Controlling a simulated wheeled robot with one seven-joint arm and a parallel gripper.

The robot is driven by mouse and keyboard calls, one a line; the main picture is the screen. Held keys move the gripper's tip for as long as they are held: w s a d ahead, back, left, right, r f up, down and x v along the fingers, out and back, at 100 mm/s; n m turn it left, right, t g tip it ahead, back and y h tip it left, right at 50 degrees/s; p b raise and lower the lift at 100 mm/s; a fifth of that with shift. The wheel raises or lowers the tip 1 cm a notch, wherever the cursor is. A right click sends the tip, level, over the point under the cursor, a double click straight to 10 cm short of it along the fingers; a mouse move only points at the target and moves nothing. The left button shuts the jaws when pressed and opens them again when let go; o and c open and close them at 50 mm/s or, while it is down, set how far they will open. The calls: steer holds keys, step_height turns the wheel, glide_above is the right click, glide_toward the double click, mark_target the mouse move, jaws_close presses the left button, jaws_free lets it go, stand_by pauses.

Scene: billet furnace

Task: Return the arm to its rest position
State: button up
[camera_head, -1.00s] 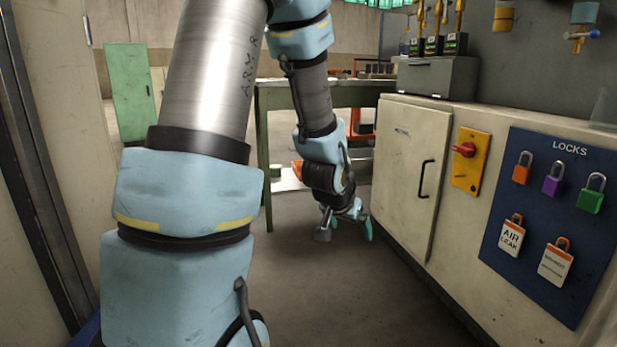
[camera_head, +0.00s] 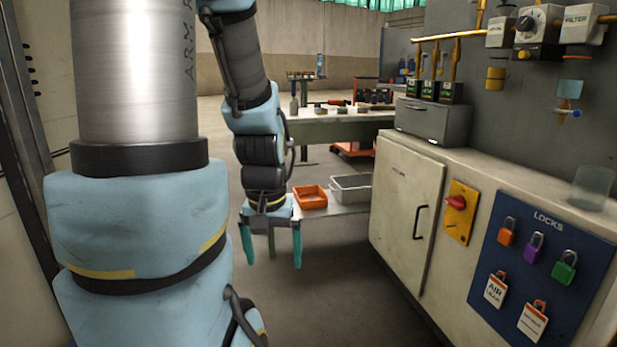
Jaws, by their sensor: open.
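My gripper (camera_head: 272,250) hangs from my arm, left of the middle of the view. Its two teal fingers point down and stand well apart, with nothing between them. It is in open space over the floor, left of the cream cabinet (camera_head: 405,205) and in front of the workbench (camera_head: 345,128). My arm's large links fill the left side of the view and hide what lies behind them.
An orange tray (camera_head: 310,197) and a grey bin (camera_head: 352,188) sit on the bench's lower shelf. The cabinet carries a red rotary switch (camera_head: 457,202) and a blue lock board (camera_head: 540,262) with padlocks and tags. A grey box (camera_head: 433,120) stands on top. Clear floor (camera_head: 330,300) lies between my arm and the cabinet.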

step_height(320, 180, up, 24)
steer(key=p, duration=2.2)
steer(key=shift+r, duration=0.2)
